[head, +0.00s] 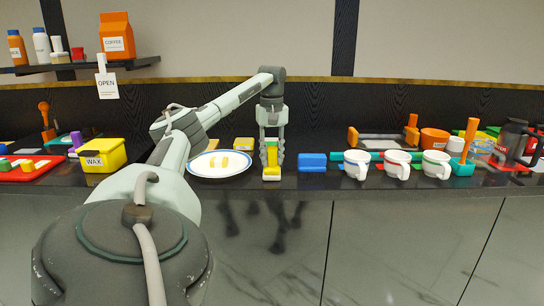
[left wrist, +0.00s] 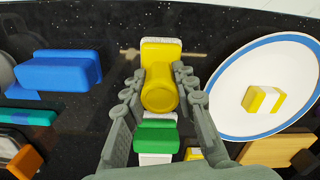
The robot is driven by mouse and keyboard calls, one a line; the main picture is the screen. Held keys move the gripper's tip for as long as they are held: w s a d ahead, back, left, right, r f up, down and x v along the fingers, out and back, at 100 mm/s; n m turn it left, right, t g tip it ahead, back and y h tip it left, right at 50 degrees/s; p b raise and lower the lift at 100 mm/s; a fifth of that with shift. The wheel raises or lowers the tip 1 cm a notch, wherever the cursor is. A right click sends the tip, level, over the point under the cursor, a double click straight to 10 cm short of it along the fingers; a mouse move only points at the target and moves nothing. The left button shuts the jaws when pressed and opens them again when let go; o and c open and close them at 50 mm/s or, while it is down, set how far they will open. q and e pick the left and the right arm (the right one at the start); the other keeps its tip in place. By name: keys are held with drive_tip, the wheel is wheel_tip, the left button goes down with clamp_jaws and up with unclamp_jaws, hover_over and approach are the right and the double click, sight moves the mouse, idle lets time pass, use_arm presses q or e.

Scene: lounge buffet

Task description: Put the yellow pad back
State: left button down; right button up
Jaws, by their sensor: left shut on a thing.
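The yellow pad (left wrist: 160,50) is yellow with a white edge and a round yellow knob on top. My left gripper (left wrist: 158,85) points down and is shut around the knob. In the head view the yellow pad (head: 271,171) is at the front of the dark counter, below my left gripper (head: 272,150). A green pad with white edges (left wrist: 157,138) lies close beside it in the left wrist view. I cannot tell whether the yellow pad touches the counter. My right gripper is not in view.
A blue-rimmed plate (head: 197,172) with yellow-and-white pieces is just left of the gripper. A blue block (head: 312,162) is to the right, then three white cups (head: 356,164). A yellow WAX box (head: 102,156) and a red tray (head: 50,171) are at the left.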

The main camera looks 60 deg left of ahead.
use_arm(q)
drive_tip(key=c, duration=1.2)
unclamp_jaws()
